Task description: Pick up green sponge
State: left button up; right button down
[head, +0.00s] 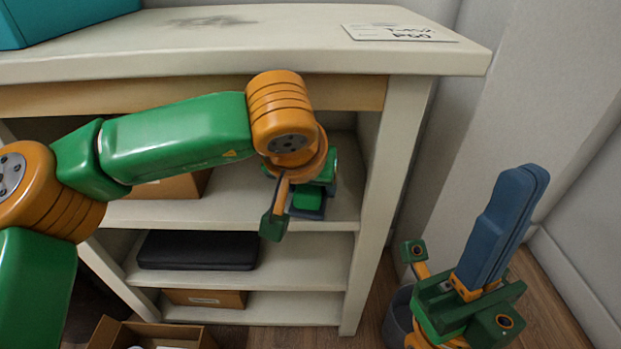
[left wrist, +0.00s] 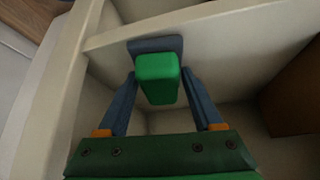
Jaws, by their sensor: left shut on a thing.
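The green sponge (left wrist: 157,78) is a small bright green block with rounded edges. In the left wrist view it sits between the two blue fingers of my left gripper (left wrist: 163,82), which is shut on it. In the head view the sponge (head: 307,197) shows partly at the upper shelf, near the right side panel. My left gripper (head: 309,208) is partly hidden there by its own wrist. A dark blue flat piece (left wrist: 155,44) shows just past the sponge; I cannot tell whether they touch. My right gripper (head: 517,195) points upward, its blue fingers together and empty, right of the shelf unit.
The off-white shelf unit (head: 376,232) has a top board above my left arm. A black case (head: 198,250) lies on the shelf below. Cardboard boxes (head: 205,298) stand lower down. A grey bin (head: 397,318) is near my right gripper. A teal box (head: 60,18) is on top.

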pick_arm(q)
jog(key=s+a, duration=0.1)
jog(key=s, duration=0.7)
jog(key=s+a+p, duration=0.1)
jog(key=s+a, duration=0.1)
jog(key=s, duration=0.7)
jog(key=shift+a+p, duration=0.25)
jog(key=shift+p, duration=0.05)
